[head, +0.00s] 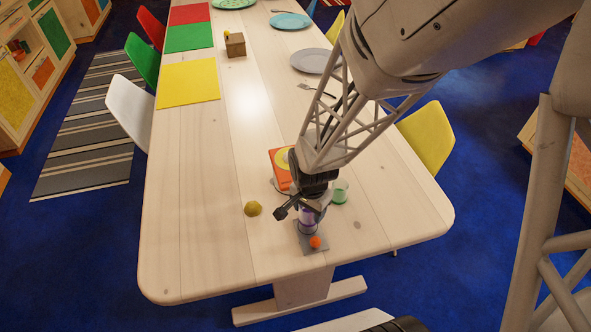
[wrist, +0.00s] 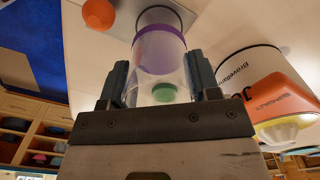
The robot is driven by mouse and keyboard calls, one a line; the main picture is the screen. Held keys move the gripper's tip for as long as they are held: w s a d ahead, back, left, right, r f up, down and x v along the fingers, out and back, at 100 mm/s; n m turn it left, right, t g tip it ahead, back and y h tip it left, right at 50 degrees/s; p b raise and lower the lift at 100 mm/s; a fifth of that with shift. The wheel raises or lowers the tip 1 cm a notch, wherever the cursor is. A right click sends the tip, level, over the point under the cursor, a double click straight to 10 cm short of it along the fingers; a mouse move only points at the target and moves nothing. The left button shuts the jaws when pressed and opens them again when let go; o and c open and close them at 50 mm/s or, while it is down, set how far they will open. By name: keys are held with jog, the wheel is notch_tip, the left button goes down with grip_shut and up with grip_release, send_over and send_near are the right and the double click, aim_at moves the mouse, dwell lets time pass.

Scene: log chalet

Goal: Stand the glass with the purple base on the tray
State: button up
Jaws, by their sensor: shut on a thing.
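The glass with the purple base (wrist: 160,50) is between the two fingers of my gripper (wrist: 157,76) in the wrist view. In the head view, my gripper (head: 311,203) is shut around this glass (head: 308,219) near the table's front end. The glass looks upright, its purple base low. The small grey tray (head: 318,250) lies at and just in front of the base. I cannot tell whether the base touches the tray. An orange ball (head: 315,242) sits on the tray, beside the glass; it also shows in the wrist view (wrist: 98,14).
A green glass (head: 340,192) stands right of my gripper. A lemon (head: 252,209) lies left. The wrist view shows a white lettered container (wrist: 248,68). The table's front left is clear.

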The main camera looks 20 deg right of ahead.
aim_at(309, 217)
jog(key=shift+f, duration=0.1)
jog(key=shift+f, duration=1.6)
jog(key=shift+f, duration=0.15)
jog(key=o, duration=1)
jog(key=shift+c, duration=0.2)
notch_tip(309, 217, up, 12)
